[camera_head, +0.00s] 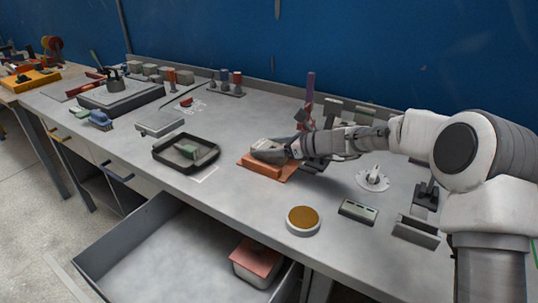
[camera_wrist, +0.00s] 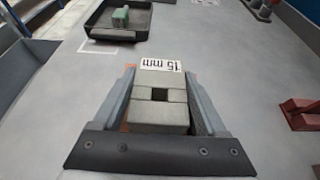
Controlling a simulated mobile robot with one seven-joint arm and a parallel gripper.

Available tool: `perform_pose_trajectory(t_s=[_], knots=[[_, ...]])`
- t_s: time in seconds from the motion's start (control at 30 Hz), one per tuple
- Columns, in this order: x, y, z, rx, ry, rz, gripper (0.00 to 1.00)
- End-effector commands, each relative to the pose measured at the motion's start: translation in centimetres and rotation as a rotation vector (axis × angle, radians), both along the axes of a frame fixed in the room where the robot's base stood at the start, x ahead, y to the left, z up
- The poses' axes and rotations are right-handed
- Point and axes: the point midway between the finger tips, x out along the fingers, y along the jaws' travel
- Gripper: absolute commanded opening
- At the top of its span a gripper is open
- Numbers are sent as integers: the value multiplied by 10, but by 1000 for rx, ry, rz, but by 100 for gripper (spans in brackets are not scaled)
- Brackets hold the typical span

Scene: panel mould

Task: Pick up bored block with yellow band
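My gripper (camera_wrist: 160,72) reaches over an orange-brown board (camera_head: 265,166) on the bench. In the wrist view its two fingers stand on either side of a grey block (camera_wrist: 160,117) with a dark square opening. A white "15 mm" label (camera_wrist: 161,66) shows at the block's far end. I cannot tell whether the fingers press on the block. In the head view the gripper hides part of this grey block (camera_head: 267,148). No yellow band can be made out on it. A small green block lies in a black tray (camera_head: 158,157), also in the wrist view (camera_wrist: 120,17).
A round white dish with an amber top (camera_head: 303,220) and a dark grey-green block (camera_head: 358,211) stand near the front edge. An open drawer (camera_head: 150,262) below holds a container with a reddish lid (camera_head: 257,258). An upright purple rod (camera_head: 310,88) stands behind my gripper.

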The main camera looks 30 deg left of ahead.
Motion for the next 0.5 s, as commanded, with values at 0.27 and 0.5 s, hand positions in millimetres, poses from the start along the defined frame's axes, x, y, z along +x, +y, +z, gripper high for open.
perform_pose_trajectory(t_s=[0.27, 0.5], knots=[[0, 0, 0, 0, 0, 0, 1], [0, 0, 2, 2, -1, 0, 0]])
